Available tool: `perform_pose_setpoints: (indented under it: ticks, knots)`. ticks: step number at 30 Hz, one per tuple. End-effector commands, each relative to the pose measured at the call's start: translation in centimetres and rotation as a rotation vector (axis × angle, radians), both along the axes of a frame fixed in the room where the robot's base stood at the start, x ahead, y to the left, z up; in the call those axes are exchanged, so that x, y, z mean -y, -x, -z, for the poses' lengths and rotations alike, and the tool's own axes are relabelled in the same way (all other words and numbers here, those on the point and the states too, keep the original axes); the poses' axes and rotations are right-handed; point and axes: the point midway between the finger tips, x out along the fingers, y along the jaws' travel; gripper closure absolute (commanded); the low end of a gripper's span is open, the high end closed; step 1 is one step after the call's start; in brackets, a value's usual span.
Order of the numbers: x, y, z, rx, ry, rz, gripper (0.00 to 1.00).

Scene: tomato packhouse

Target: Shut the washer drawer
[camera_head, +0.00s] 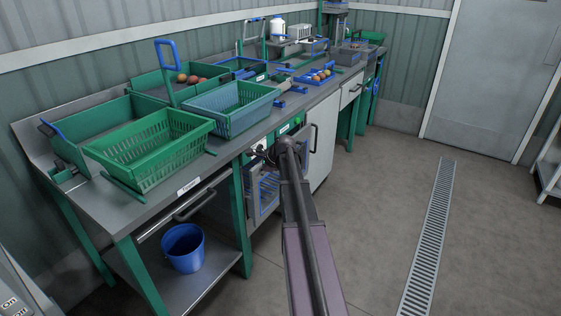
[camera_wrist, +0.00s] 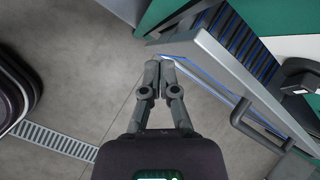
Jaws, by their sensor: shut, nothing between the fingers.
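The washer drawer (camera_wrist: 212,50) shows in the wrist view as a grey front with a bar handle (camera_wrist: 238,117). Blue slats of a rack (camera_wrist: 240,50) lie behind that front, so it stands some way out. In the head view the drawer (camera_head: 268,192) is under the counter, partly hidden by my arm. My gripper (camera_wrist: 165,61) is shut and empty. Its fingertips are close to the left end of the drawer front in the wrist view; I cannot tell whether they touch. In the head view my gripper is hidden behind my arm.
The counter (camera_head: 100,205) carries green and blue crates, including a green crate (camera_head: 150,155). A blue bucket (camera_head: 183,248) stands on the lower shelf. A pale cabinet front (camera_head: 322,145) is right of the drawer. The floor (camera_head: 385,200) is clear, with a drain grate (camera_head: 432,235).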

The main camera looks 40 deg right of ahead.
Motion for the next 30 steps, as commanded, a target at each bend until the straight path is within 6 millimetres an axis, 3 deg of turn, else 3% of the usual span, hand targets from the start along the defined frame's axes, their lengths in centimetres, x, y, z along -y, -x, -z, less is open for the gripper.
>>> perform_pose_setpoints:
  ticks: [1,6,15,24,30]
  knots:
    - [-3.1,1.1,0.3,-0.002,0.047,-0.091,1.00]
    - [-10.7,3.6,1.2,-0.005,0.207,-0.412,1.00]
    - [-22.0,10.0,2.4,0.000,0.446,-0.998,1.00]
    - [-30.2,17.7,3.1,0.011,0.625,-1.583,1.00]
    - [-33.0,21.5,3.2,0.018,0.690,-1.871,1.00]
